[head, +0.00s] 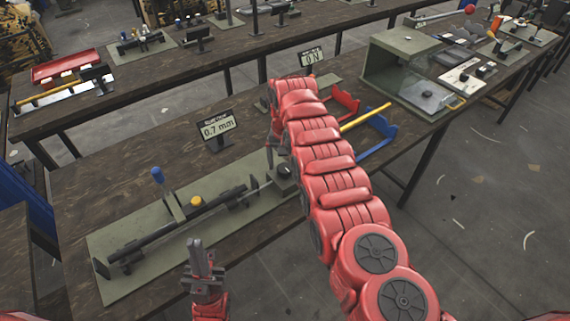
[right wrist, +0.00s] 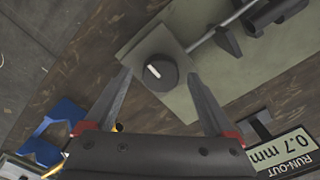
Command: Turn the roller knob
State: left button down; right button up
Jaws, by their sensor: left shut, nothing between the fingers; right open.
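The roller knob (right wrist: 160,72) is a dark round knob with a white mark on a grey-green block. In the head view its block (head: 287,171) stands at the right end of the roller fixture, partly hidden by my right arm. My right gripper (right wrist: 159,80) is open and empty, its fingers on either side of the knob in the right wrist view. I cannot tell how far above the knob they are. In the head view the right gripper (head: 274,150) points down by the block. My left gripper (head: 199,258) is shut and empty near the table's front edge.
Behind stands a run-out display (head: 217,129) reading 0.7 mm. Red (head: 346,103) and blue (head: 378,135) holders with a yellow rod are right of my arm.

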jog(key=shift+f, duration=0.35)
jog(key=c, duration=1.4)
jog(key=m+b, duration=0.2)
jog(key=m, duration=0.1)
jog(key=shift+f+b, duration=0.25)
jog(key=shift+b, duration=0.15)
jog(key=shift+m+b, duration=1.15)
jog(key=shift+m, duration=0.05)
jog(key=shift+r+m+b, duration=0.15)
jog(key=shift+m+b, duration=0.45)
jog(key=shift+m, duration=1.3)
jog(key=shift+b, duration=0.3)
